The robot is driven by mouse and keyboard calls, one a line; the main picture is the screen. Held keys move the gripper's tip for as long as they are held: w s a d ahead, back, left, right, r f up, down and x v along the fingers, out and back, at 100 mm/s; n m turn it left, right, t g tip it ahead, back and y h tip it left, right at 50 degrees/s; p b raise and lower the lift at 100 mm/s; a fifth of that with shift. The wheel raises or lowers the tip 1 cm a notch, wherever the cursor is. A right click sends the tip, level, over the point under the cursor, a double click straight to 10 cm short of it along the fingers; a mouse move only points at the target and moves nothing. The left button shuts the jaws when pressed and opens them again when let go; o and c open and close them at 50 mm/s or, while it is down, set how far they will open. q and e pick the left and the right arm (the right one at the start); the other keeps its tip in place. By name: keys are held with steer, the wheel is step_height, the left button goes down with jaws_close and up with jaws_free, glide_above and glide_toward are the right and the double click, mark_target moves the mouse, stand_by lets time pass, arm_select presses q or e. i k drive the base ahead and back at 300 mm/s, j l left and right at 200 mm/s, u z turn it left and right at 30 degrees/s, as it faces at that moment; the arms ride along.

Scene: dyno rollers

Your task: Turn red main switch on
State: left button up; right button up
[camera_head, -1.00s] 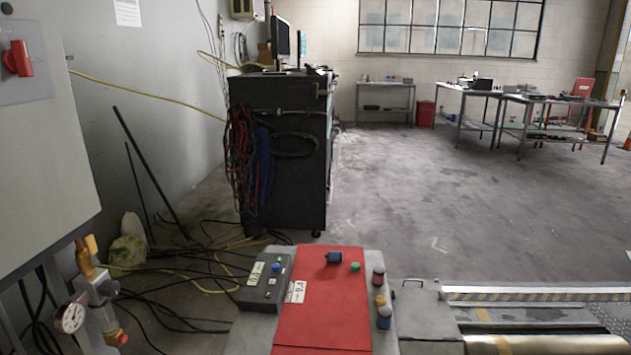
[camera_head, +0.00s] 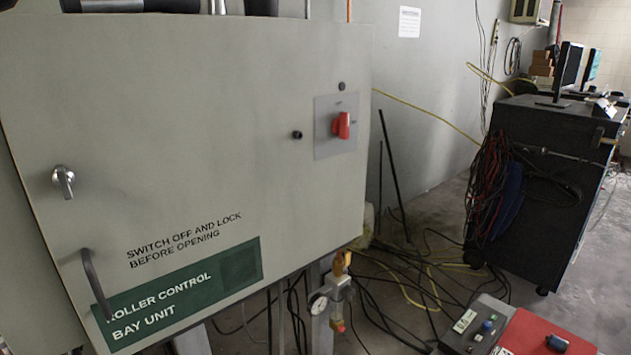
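The red main switch (camera_head: 341,125) is a rotary handle on a square grey plate (camera_head: 322,148). It sits on the upper right of the front of a large grey control cabinet (camera_head: 200,130). The handle looks roughly upright; the small lettering around it is too blurred to read. Neither of my grippers is in view.
The cabinet has a bar handle (camera_head: 96,285) and a latch (camera_head: 63,182). A pressure gauge with a yellow valve (camera_head: 340,263) stands below its right edge. A red console (camera_head: 545,335) is at the lower right, a black cart (camera_head: 540,190) behind it. Cables (camera_head: 400,280) cover the floor between.

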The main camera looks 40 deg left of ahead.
mark_target(340, 125)
steer(key=u, duration=1.7)
